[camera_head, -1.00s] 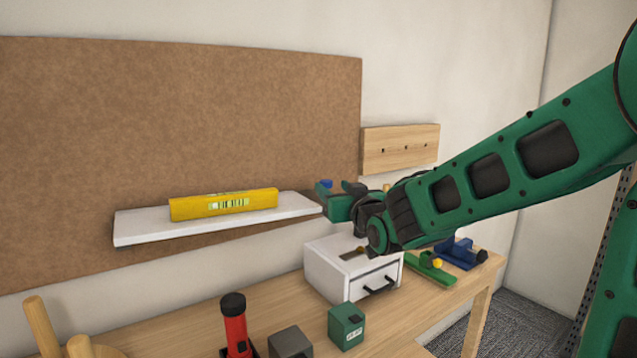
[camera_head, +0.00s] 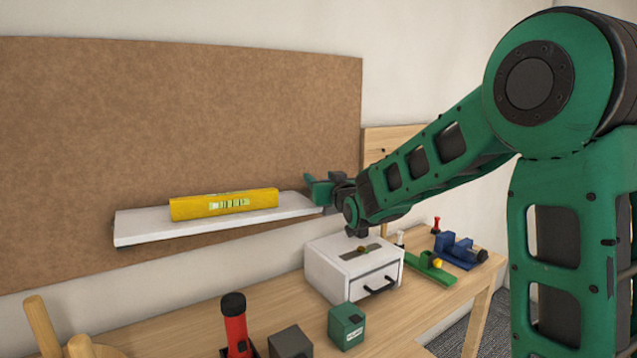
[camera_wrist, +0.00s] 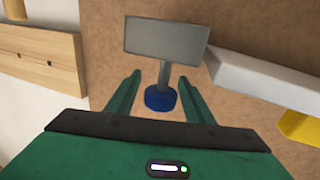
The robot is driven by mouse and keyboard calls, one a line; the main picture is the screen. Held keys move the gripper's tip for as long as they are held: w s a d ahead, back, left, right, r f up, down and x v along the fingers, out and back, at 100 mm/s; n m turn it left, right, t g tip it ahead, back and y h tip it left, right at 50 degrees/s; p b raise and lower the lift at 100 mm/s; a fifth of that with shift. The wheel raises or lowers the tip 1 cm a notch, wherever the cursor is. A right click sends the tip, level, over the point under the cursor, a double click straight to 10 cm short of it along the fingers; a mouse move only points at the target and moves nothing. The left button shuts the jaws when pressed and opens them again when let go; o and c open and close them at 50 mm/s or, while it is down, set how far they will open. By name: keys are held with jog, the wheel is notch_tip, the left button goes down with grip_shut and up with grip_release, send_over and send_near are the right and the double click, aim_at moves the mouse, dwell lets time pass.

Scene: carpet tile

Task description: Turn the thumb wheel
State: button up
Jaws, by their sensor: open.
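A blue round piece (camera_wrist: 160,98), which looks like the thumb wheel, shows in the wrist view at the foot of a grey stem. The stem joins a grey rectangular plate (camera_wrist: 167,38) in front of the brown board. My gripper (camera_wrist: 159,76) is open, with one green finger on each side of the stem and blue piece. I see gaps on both sides and nothing gripped. In the head view my gripper (camera_head: 320,187) is by the right end of the white shelf, and it hides the blue piece there.
The white shelf (camera_head: 140,226) carries a yellow level (camera_head: 190,208) just left of my gripper. A wooden peg board (camera_head: 378,140) is behind my arm. Below, the bench holds a white drawer box (camera_head: 330,275) with a small brass part on top, a green box (camera_head: 346,326) and a red torch (camera_head: 235,325).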

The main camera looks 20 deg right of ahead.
jog(key=shift+c, duration=0.3)
jog(key=c, duration=1)
jog(key=shift+a, duration=0.35)
jog(key=shift+d, duration=0.25)
jog(key=shift+d, duration=0.1)
jog(key=o, duration=1.1)
jog(key=shift+c, duration=0.2)
jog(key=shift+s, duration=0.1)
jog(key=s, duration=1)
jog(key=shift+s+d, duration=0.25)
jog(key=shift+d, duration=0.15)
